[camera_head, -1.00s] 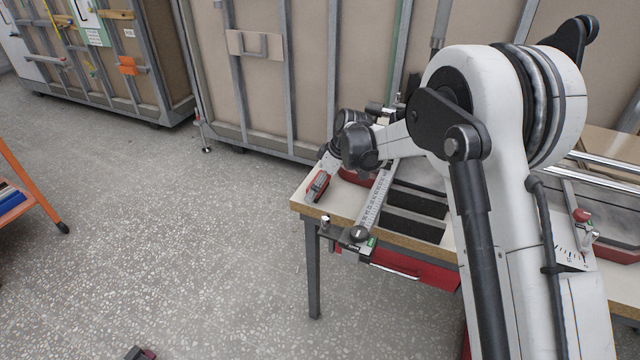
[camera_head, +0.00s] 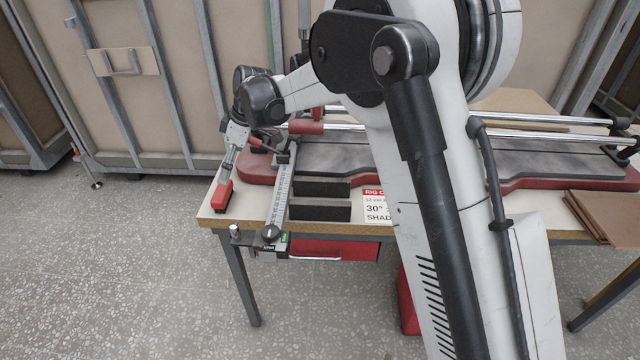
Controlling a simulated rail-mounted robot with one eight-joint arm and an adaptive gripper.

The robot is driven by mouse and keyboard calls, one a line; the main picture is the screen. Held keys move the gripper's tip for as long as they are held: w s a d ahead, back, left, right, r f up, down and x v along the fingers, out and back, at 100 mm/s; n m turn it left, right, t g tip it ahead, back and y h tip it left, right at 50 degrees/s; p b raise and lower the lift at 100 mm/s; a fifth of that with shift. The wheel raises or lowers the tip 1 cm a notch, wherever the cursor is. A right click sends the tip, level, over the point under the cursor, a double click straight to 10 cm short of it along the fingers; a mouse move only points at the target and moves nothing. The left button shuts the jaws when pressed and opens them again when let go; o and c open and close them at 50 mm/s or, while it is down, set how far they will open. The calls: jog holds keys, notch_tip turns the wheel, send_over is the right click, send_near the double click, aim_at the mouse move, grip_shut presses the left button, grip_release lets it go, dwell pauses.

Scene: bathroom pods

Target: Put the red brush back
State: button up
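A small red block with a dark edge, which looks like the red brush (camera_head: 221,196), is at the left front corner of the workbench (camera_head: 212,217). My gripper (camera_head: 229,166) points down at the end of my arm, directly above the brush and against its upper end in the picture. The fingers are small and partly merge with the brush, so I cannot tell whether they grip it. I also cannot tell whether the brush rests on the bench top or hangs just above it.
A ruler rail (camera_head: 281,192) with a clamp knob lies right of the brush. Two dark blocks (camera_head: 320,210) and a printed sign (camera_head: 376,206) are beyond it. A red-edged machine bed (camera_head: 520,184) fills the back. Brown boards (camera_head: 608,214) lie right.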

jog(key=s+d+r+m+t+h, duration=0.1)
jog(key=s+d+r+m, duration=0.2)
jog(key=s+d+r, duration=0.35)
jog(key=s+d+r+m+t, duration=0.1)
jog(key=s+d+r+m, duration=0.2)
jog(key=d, duration=0.6)
jog(key=s+d+r+m+t+h, duration=0.1)
jog(key=s+d+r+m+t, duration=0.1)
jog(key=s+d+r, duration=0.45)
jog(key=s+d+f+m+t+h, duration=0.1)
jog(key=s+d+m, duration=0.3)
jog(key=s+d, duration=0.4)
jog(key=s+d+f+m+t+h, duration=0.1)
jog(key=s+d+f+m, duration=0.3)
jog(key=s+d, duration=0.5)
jog(key=shift+s+d+f+m+t, duration=0.2)
jog(key=shift+s+m+t, duration=0.2)
jog(key=shift+s, duration=0.3)
